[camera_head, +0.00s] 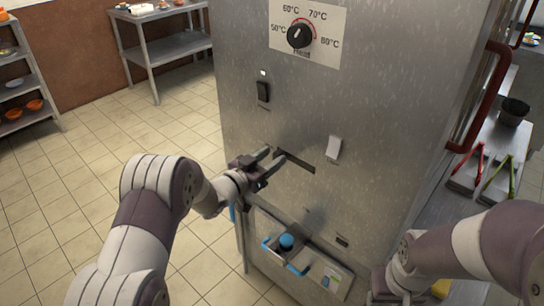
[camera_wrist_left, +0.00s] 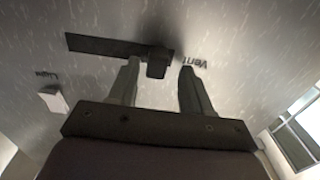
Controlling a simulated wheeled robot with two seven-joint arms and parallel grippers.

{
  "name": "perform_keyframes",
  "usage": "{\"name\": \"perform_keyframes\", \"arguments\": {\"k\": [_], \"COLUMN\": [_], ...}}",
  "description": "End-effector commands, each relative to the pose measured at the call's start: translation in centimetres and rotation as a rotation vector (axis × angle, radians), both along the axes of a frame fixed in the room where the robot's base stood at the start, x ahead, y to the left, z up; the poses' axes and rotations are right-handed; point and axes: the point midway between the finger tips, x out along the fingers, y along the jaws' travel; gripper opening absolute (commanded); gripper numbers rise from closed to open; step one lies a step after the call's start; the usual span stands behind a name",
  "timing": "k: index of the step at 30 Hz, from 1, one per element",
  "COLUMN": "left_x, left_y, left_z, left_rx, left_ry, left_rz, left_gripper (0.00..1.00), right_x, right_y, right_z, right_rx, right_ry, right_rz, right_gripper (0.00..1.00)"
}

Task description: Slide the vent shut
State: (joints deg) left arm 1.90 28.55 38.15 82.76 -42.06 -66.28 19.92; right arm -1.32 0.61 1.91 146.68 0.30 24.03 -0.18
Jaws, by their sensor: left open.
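The vent is a dark slot (camera_head: 300,163) in the steel front of a tall cabinet (camera_head: 370,110). In the left wrist view the slot (camera_wrist_left: 100,44) has a small dark slider knob (camera_wrist_left: 157,62) at its right end, beside an upside-down "Vent" label (camera_wrist_left: 195,62). My left gripper (camera_head: 273,156) is open in front of the slot's left end. In the left wrist view the knob shows between its two fingertips (camera_wrist_left: 160,70); I cannot tell whether they touch it. My right gripper (camera_head: 386,290) shows only partly at the bottom; its fingers are not clear.
A white rocker switch (camera_head: 334,148) sits right of the slot. A dark switch (camera_head: 263,92) and a temperature dial (camera_head: 299,35) are above. A lower drawer or tray (camera_head: 335,275) with blue handles is beneath. Red and green tongs (camera_head: 497,180) lie on the right counter.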

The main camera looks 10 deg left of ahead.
Motion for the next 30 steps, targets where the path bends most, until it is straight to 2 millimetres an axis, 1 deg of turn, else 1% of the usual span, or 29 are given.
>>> {"name": "perform_keyframes", "arguments": {"k": [9,13,15,18,30], "left_x": [-6.5,-8.4,-9.1,-9.4,-9.4], "left_y": [5.0,6.4,6.8,7.0,7.0], "left_z": [0.2,0.1,0.1,0.0,0.0], "left_rx": [-0.001,-0.001,-0.001,-0.001,0.002], "left_ry": [0.001,-0.002,0.000,-0.001,-0.003], "left_rz": [0.006,0.005,0.003,0.002,0.002], "left_gripper": [0.49,0.49,0.49,0.49,0.49], "right_x": [0.0,0.0,0.0,0.0,0.0], "right_y": [0.0,0.0,0.0,0.0,0.0], "right_z": [0.6,0.7,0.8,0.8,0.8], "right_rx": [0.000,0.000,0.000,0.000,0.000], "right_ry": [0.000,0.000,0.000,0.000,0.000], "right_rz": [0.000,0.000,0.000,0.000,0.000], "right_gripper": [0.43,0.43,0.43,0.43,0.43]}}
